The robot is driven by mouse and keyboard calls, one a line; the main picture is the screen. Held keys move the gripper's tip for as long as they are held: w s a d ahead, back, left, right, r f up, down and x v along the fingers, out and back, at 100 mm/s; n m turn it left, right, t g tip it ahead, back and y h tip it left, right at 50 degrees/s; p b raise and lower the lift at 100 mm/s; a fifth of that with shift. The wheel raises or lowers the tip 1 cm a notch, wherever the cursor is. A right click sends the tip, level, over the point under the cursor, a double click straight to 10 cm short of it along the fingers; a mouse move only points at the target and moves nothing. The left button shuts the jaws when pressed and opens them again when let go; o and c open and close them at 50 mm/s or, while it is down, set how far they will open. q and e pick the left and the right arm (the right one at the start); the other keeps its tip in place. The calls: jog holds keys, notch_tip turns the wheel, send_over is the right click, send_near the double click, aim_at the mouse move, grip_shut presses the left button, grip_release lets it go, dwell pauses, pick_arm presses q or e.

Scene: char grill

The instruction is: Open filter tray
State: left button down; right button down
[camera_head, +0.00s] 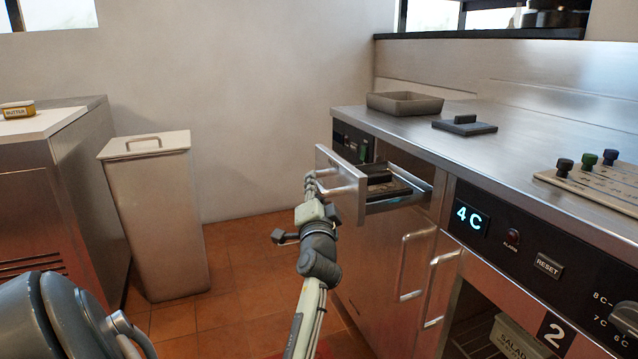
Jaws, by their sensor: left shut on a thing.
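The filter tray (349,192) is a steel drawer in the metal counter on the right. It stands pulled out from the counter front, with dark items (386,185) inside it. My left gripper (312,183) is at the drawer's front and is shut on its handle (334,189). The gripper's fingers hide part of the handle. My right gripper is not in view.
A grey bin (155,215) stands on the tiled floor at the left. The counter (520,146) holds a shallow pan (405,103) and a flat dark press (465,125). Cupboard handles (414,264) stick out below the drawer. Floor between bin and counter is clear.

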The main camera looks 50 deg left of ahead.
pick_arm(q)
jog(key=c, duration=1.5)
grip_release()
jog(key=shift+r, duration=0.1)
